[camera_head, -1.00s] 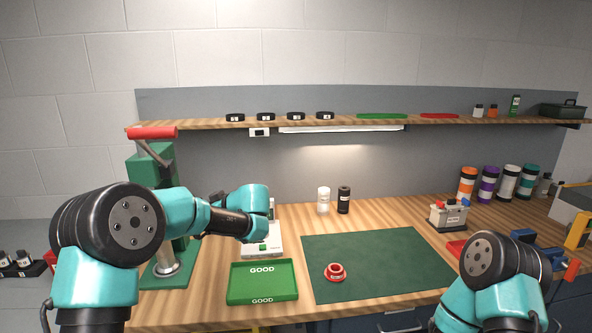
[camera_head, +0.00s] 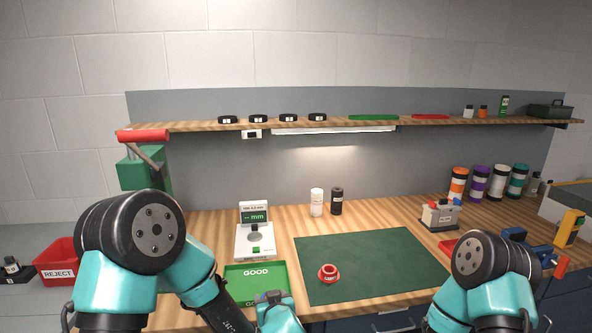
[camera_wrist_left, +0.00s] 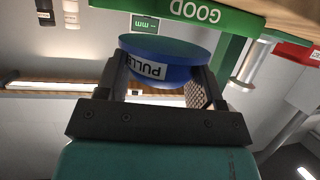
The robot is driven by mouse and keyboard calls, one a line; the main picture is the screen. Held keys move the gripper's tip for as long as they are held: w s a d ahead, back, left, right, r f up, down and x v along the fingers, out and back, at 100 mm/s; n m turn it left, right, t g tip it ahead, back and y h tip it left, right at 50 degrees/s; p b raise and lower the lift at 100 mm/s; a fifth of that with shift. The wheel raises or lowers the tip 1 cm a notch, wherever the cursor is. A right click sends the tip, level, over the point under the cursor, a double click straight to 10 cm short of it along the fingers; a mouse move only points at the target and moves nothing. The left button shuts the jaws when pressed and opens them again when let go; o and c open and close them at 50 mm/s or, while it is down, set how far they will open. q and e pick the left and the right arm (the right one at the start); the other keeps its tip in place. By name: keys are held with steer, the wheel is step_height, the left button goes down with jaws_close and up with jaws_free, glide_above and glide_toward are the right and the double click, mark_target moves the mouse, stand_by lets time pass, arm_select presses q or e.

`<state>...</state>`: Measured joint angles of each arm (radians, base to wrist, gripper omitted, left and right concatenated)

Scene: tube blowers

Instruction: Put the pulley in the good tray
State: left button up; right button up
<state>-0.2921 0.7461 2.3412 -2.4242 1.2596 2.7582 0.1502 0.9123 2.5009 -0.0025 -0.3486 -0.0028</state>
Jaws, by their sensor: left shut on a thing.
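The pulley is a blue disc (camera_wrist_left: 165,50) with a white label reading "PULL…" in the left wrist view. My left gripper (camera_wrist_left: 160,78) is shut on it, with one dark finger at each side. In the head view my left gripper (camera_head: 271,297) is low at the front edge of the good tray, partly covering it; the pulley cannot be made out there. The good tray (camera_head: 238,272) is green with a white GOOD label and lies on the bench; its edge also shows in the left wrist view (camera_wrist_left: 225,14). My right gripper is out of view.
A scale-like gauge (camera_head: 256,250) stands behind the tray. A red ring-shaped part (camera_head: 328,273) lies on the dark green mat (camera_head: 375,255), otherwise clear. A green press (camera_head: 143,172) stands at left, near a red REJECT bin (camera_head: 60,262). White and black bottles (camera_head: 336,201) stand behind the mat.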

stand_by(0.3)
arm_select(q)
steer(key=a, duration=1.4)
stand_by(0.4)
steer(key=w+d+r, duration=0.1)
steer(key=w+d, duration=0.1)
steer(key=d, duration=0.8)
steer(key=w+d+r, duration=0.1)
steer(key=w+d, duration=0.2)
steer(key=d, duration=0.8)
steer(key=shift+r, duration=0.3)
steer(key=shift+w, duration=0.1)
